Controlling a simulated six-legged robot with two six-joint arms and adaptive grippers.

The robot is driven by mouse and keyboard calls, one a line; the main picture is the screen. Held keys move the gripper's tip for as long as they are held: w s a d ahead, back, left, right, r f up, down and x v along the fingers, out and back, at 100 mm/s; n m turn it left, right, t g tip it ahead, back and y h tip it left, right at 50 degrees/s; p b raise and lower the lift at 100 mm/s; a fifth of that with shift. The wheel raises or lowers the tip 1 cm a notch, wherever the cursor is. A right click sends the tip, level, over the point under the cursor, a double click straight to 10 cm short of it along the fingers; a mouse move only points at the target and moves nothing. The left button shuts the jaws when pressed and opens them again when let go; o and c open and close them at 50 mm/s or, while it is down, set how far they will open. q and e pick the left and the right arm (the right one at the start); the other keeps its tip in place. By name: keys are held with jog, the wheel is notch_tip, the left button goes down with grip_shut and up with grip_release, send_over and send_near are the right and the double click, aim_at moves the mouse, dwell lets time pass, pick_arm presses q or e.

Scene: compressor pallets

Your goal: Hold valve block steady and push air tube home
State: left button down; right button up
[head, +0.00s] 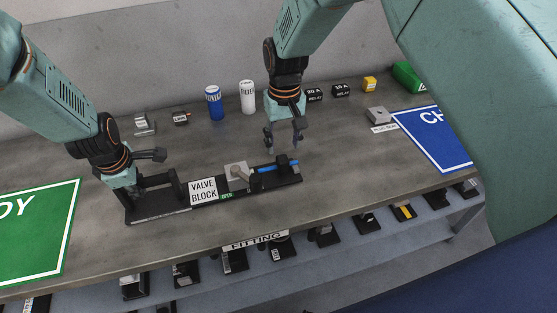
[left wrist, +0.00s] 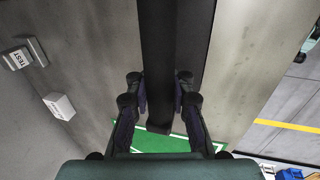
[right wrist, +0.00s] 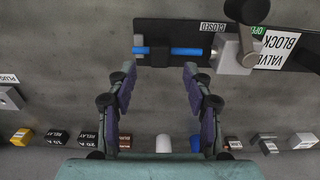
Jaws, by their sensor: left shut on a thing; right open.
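The grey valve block (head: 236,171) sits on a long black base (head: 170,207) beside a VALVE BLOCK sign (head: 203,191); a lever lies over it. The blue air tube (head: 265,170) lies through a black holder (head: 283,160), in line with the block. My left gripper (head: 148,174) is shut on the black bar (left wrist: 172,50) at the base's left end. My right gripper (head: 284,148) is open and empty, above and behind the tube.
Blue (head: 214,103) and white (head: 248,97) cans and relay boxes (head: 340,90) stand along the back. A green sign (head: 40,235) lies left and a blue one (head: 435,135) right. A shelf with several black fittings (head: 325,236) runs below the table's front edge.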

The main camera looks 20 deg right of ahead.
aim_at(283, 160)
notch_tip(283, 160, down, 7)
jog(key=shift+f, duration=0.15)
dwell(0.4)
grip_shut()
dwell(0.3)
